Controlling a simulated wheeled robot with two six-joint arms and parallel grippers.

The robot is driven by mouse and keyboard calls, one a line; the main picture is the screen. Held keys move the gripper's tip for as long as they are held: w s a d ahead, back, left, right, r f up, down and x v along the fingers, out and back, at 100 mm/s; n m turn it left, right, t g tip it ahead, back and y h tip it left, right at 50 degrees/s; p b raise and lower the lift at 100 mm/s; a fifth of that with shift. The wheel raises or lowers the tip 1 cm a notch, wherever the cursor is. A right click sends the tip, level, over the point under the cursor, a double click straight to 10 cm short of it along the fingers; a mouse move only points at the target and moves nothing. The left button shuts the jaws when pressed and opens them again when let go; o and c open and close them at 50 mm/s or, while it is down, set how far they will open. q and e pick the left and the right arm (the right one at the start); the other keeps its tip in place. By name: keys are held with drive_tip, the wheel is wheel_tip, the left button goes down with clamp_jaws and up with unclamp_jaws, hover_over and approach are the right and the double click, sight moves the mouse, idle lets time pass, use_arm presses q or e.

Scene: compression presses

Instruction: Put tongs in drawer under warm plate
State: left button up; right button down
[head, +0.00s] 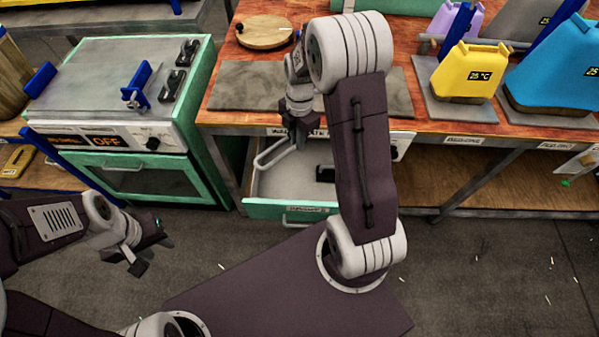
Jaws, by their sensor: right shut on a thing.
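The open drawer (285,187) has a green front and a pale inside. It is pulled out below the grey warm plate (240,88), whose label on the table edge is partly covered. My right gripper (299,137) points down over the back of the drawer. It is shut on a thin, pale, bent piece that looks like the tongs (264,157); they slant down to the left, over or within the drawer. I cannot tell whether they touch its floor. My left gripper (150,256) is open and empty, low at the left over the floor.
A green-framed oven (145,170) marked OFF stands left of the drawer. A round wooden board (265,32), a yellow container (468,72) and a blue container (560,75) stand on the table. A small dark object (325,173) is in the drawer, partly behind my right arm.

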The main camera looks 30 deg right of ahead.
sight(298, 176)
wheel_tip(298, 176, down, 17)
drive_tip(key=b, duration=0.3)
idle(0.3)
drive_tip(key=c, duration=1.5)
unclamp_jaws()
